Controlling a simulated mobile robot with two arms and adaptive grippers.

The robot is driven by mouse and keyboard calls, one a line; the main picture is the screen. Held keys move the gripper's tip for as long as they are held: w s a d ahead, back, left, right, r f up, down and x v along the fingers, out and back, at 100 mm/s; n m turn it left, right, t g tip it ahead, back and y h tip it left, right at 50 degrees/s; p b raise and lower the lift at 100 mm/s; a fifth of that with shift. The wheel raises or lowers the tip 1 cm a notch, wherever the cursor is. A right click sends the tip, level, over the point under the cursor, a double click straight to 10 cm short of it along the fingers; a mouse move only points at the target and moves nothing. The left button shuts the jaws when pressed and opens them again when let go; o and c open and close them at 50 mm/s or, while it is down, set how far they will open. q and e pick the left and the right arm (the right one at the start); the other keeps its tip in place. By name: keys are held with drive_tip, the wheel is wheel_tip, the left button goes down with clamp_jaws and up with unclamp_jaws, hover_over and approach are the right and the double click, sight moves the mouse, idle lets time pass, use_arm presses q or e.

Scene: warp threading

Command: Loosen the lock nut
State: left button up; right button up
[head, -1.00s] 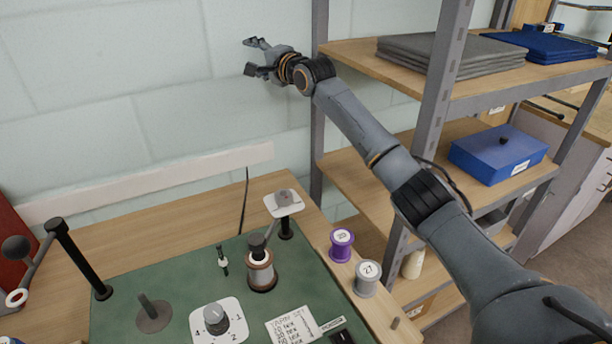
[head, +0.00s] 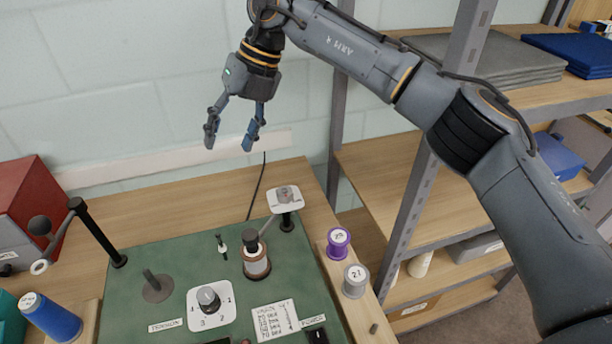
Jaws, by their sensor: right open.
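A dark knob with a short side lever (head: 251,239) sits on top of a copper-and-white spool (head: 256,263) on the green board (head: 150,322). I take this knob to be the lock nut, but no label confirms it. My right gripper (head: 230,141) is open and empty. It points down in front of the wall, well above the table and apart from the knob. My left gripper is not in view.
A dial plate (head: 208,300), a yarn card (head: 274,321) and a small square plate on a post (head: 284,197) stand around the spool. Purple (head: 339,243) and grey (head: 355,281) spools line the right edge. A black post (head: 97,232) rises at the left.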

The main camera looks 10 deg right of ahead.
sight(284, 191)
drive_tip(key=w+d+f+n+t+h, duration=0.1)
drive_tip(key=d+h, duration=0.4)
drive_tip(key=d, duration=0.4)
drive_tip(key=f+p, duration=0.1)
drive_tip(key=f, duration=0.3)
drive_tip(key=f+p, duration=0.2)
drive_tip(key=f, duration=0.2)
drive_tip(key=f+p, duration=0.2)
drive_tip(key=f, duration=0.2)
drive_tip(key=shift+w+a+f, duration=0.1)
drive_tip(key=shift+a+f, duration=0.2)
drive_tip(key=shift+f, duration=0.6)
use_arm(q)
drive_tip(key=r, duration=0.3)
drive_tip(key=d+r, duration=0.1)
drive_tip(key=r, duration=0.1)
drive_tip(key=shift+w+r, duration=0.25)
use_arm(e)
drive_tip(key=shift+c, duration=0.2)
drive_tip(key=c, duration=1.1)
